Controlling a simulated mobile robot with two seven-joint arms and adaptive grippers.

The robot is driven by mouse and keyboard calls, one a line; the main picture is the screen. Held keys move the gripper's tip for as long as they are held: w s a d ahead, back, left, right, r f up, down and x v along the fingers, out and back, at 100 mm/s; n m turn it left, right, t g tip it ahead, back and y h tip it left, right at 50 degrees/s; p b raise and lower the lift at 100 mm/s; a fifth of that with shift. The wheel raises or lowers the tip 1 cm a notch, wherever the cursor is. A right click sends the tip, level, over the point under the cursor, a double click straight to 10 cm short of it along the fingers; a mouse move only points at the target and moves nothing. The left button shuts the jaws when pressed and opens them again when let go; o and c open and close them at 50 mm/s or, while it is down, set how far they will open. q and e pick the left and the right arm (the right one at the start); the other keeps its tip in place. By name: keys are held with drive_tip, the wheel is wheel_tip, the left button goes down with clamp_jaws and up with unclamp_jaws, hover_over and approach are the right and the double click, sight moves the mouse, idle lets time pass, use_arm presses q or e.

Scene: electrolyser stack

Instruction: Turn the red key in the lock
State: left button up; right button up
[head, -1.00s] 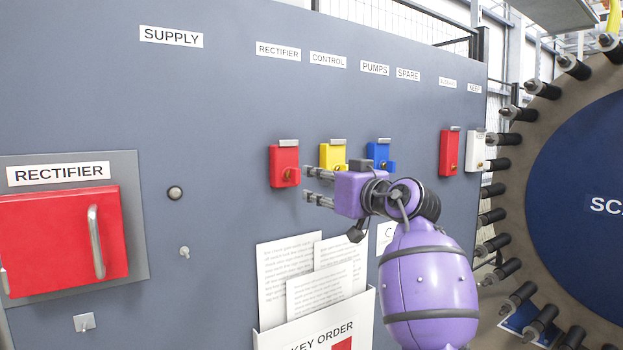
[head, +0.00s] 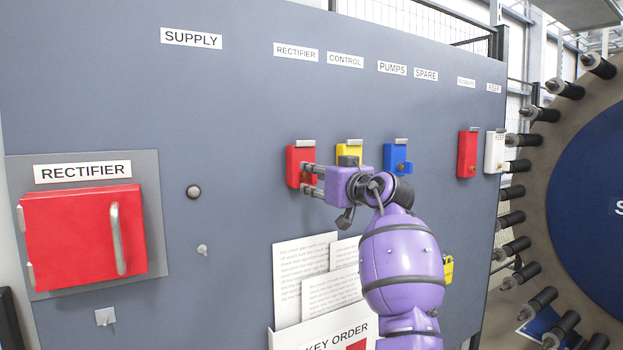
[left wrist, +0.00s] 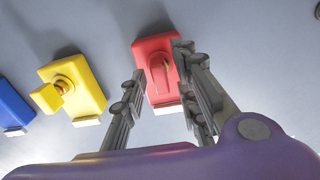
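A red lock (head: 295,158) is on the grey panel below the RECTIFIER label. In the left wrist view, the same lock (left wrist: 145,50) has a red key (left wrist: 160,74) on its face. My left gripper (head: 305,178) is open in front of the red lock, its two fingers one above the other in the head view. In the left wrist view, the fingers (left wrist: 158,95) stand either side of the key with visible gaps. Contact with the key cannot be seen. In the head view the fingers and lock overlap, and the key is mostly hidden. My right gripper is not in view.
A yellow lock (head: 345,152) and a blue lock (head: 396,155) sit right of the red one. Another red lock (head: 467,153) and a white lock (head: 494,152) are further right. A red RECTIFIER switch (head: 75,240) with handle is at left. A paper holder (head: 295,335) hangs below.

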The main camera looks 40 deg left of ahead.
use_arm(q)
clamp_jaws()
idle(0.4)
drive_tip(key=shift+f+n+b, duration=0.15)
drive_tip(key=shift+n+b, duration=0.15)
drive_tip(key=shift+b, duration=0.1)
drive_tip(key=shift+n+b, duration=0.75)
drive_tip(key=shift+n, duration=0.55)
drive_tip(key=shift+r, duration=0.2)
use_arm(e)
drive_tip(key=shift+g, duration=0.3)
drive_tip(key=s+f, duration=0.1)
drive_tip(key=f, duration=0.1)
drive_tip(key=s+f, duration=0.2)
use_arm(q)
drive_tip(key=shift+b, duration=0.3)
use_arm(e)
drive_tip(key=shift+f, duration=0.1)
